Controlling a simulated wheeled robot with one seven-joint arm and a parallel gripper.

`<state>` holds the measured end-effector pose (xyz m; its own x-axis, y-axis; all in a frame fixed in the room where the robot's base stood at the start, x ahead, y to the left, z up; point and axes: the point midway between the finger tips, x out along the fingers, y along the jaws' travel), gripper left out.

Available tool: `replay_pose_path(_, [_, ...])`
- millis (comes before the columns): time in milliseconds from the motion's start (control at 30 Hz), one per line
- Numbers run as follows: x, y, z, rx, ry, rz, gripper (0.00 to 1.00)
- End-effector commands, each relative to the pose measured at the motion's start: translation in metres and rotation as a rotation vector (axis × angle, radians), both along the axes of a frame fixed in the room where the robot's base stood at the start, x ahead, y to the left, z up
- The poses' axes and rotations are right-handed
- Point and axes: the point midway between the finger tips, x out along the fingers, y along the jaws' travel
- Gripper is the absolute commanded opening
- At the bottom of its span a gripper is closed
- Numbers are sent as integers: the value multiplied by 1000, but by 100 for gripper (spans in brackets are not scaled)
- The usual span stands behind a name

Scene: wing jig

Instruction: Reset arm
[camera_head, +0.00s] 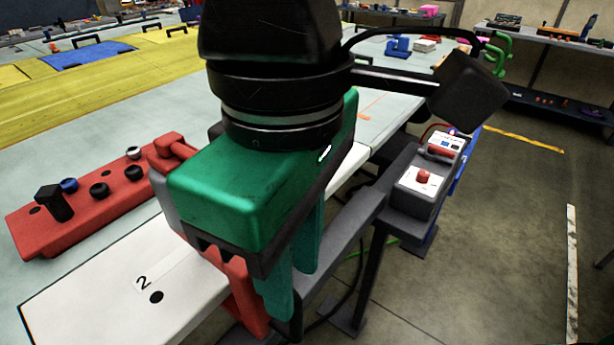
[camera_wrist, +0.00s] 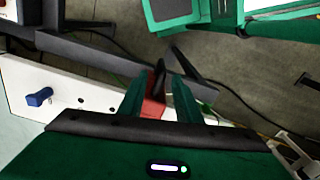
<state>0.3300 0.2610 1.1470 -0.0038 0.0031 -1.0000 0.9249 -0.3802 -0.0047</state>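My gripper (camera_head: 294,292), with a green body and green fingers, hangs over the near edge of the white panel (camera_head: 88,290). Its fingers point down and stand apart. In the wrist view a red clamp (camera_wrist: 153,108) with a dark handle (camera_wrist: 160,76) shows between and beyond the fingers. The red clamp in the head view (camera_head: 240,292) is beside and behind the fingers, partly hidden by my gripper. I see no grip on it, though contact cannot be told.
A red block with black knobs (camera_head: 88,208) lies on the table at left. A grey rail (camera_head: 345,228) runs along the panel edge to a box with a red button (camera_head: 424,178). A blue peg (camera_wrist: 39,97) stands on the panel. Open floor lies at right.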

Motion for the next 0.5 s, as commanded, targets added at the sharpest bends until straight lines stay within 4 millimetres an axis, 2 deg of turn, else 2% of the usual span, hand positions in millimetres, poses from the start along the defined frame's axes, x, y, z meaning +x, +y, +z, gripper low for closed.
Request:
replay_pose_path(300, [5, 0, 2, 11, -4, -16, 31])
replay_pose_path(433, [24, -1, 12, 59, -19, -83, 31])
replay_pose_path(500, [42, -11, 7, 61, -20, -143, 31])
